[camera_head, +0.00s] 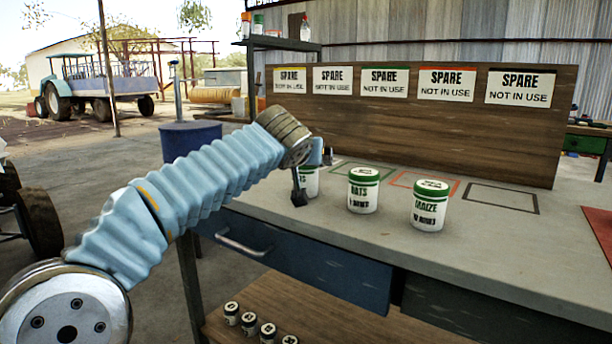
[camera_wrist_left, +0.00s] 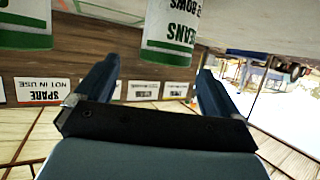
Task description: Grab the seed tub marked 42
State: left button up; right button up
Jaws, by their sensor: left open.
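Three white tubs with green lids stand on the bench. The left tub (camera_head: 309,180) is partly hidden by my left gripper (camera_head: 314,178). In the left wrist view this tub (camera_wrist_left: 168,38) appears upside down, with BEANS on its label, ahead of and between the fingers. My left gripper also shows there (camera_wrist_left: 160,70), open and empty. The middle tub (camera_head: 363,192) reads OATS and the right tub (camera_head: 429,206) reads MAIZE; their smaller print is unclear. Several small white tubs (camera_head: 249,324) with marked lids stand on the lower shelf. I cannot make out 42 on any tub.
A wooden board (camera_head: 420,125) with SPARE signs stands behind. A blue drawer (camera_head: 290,270) with a handle is below the bench top. A blue drum (camera_head: 190,140) stands left.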

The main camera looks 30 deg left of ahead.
pick_arm(q)
jog(key=p+x, duration=0.1)
jog(key=x, duration=0.5)
jog(key=shift+s+a+f, duration=0.2)
jog(key=c, duration=1.1)
jog(key=shift+c, duration=0.2)
